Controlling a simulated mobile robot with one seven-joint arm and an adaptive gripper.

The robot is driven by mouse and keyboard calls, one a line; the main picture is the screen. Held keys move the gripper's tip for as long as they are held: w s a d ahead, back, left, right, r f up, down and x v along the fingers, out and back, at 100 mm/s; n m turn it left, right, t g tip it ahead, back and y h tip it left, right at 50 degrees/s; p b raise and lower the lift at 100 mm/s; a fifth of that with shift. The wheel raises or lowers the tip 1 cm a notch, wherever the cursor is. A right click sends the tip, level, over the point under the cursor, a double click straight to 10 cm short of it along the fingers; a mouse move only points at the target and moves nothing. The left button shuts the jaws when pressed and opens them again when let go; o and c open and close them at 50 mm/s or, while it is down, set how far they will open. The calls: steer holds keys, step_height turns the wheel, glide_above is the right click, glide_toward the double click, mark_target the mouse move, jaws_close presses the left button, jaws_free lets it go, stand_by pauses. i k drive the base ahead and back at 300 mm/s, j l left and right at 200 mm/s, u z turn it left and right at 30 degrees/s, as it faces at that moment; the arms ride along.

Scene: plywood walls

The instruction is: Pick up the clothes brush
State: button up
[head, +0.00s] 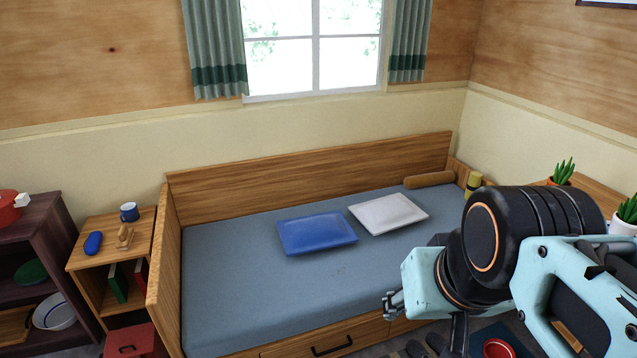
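A small light-brown wooden object (125,237) stands on top of the wooden nightstand (88,255) at the left. It may be the clothes brush, but it is too small to be sure. A blue oblong object (93,243) lies to its left, and a blue mug (129,212) stands behind it. My gripper (391,304) is at the lower right, in front of the bed and far to the right of the nightstand. Only a small part of its end shows, so its opening is unclear. It is apart from the brown object.
The bed (250,290) fills the middle, with a blue cushion (317,234) and a white cushion (388,213). Its wooden end panel rises beside the nightstand. A dark shelf (52,235) stands at the far left. A red box (130,343) is below the nightstand. Potted plants (562,173) stand at the right.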

mark_target(125, 235)
steer(key=u, duration=1.5)
